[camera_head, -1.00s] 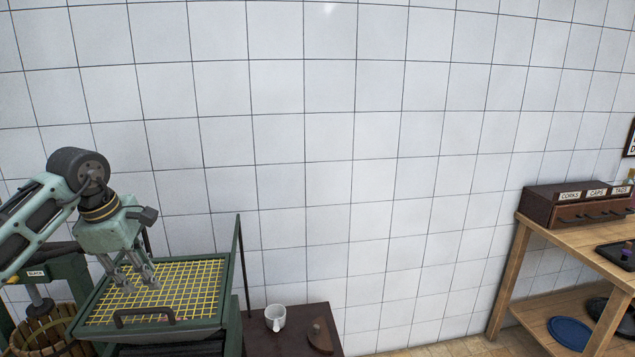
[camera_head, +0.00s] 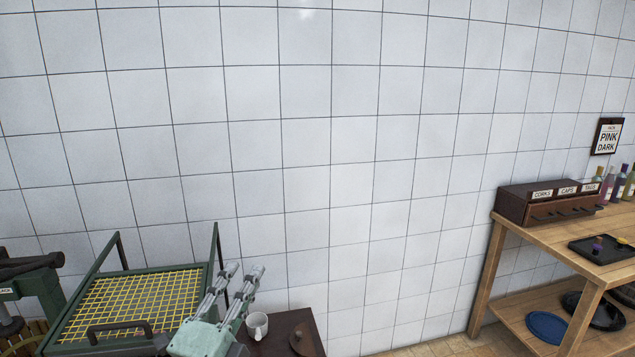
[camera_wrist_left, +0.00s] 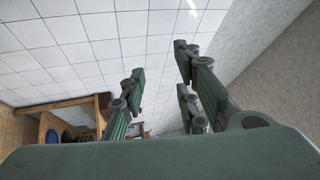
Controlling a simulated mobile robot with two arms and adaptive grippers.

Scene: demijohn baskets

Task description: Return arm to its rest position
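My left gripper (camera_head: 235,279) is low in the head view, pointing up and away, in front of the right edge of the green machine. Its fingers are apart with nothing between them. My right arm and gripper do not show in these views.
A green frame with a yellow mesh (camera_head: 130,306) stands at lower left. A wooden bench (camera_head: 520,232) with a drawer box (camera_head: 550,203) stands at right. The floor between is clear.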

